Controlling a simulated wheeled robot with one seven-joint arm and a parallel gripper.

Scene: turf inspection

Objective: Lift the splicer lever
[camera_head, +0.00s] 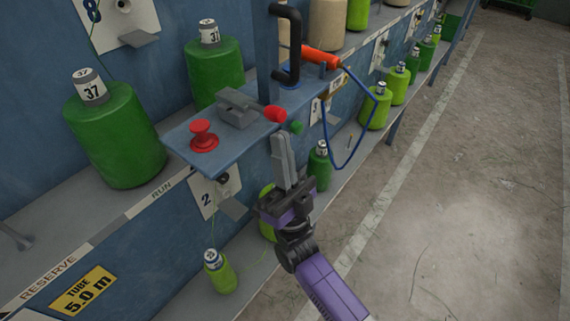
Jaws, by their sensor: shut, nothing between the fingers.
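The grey splicer (238,107) sits on a blue shelf plate (228,143) that juts out from the rack. A short red-tipped part (275,114), which looks like the splicer lever, sticks out on its right side near the plate's edge. My gripper (281,140) is shut and empty, with its grey fingers pointing up just below the red tip. A small gap seems to show between them, but I cannot tell the depth. A red mushroom knob (203,137) stands at the plate's near corner.
A black handle (287,45) stands on a blue post behind the splicer. An orange tool (318,57) with a looping blue hose (345,157) is to the right. Green yarn cones (112,140) fill the rack. The aisle floor (480,200) is clear.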

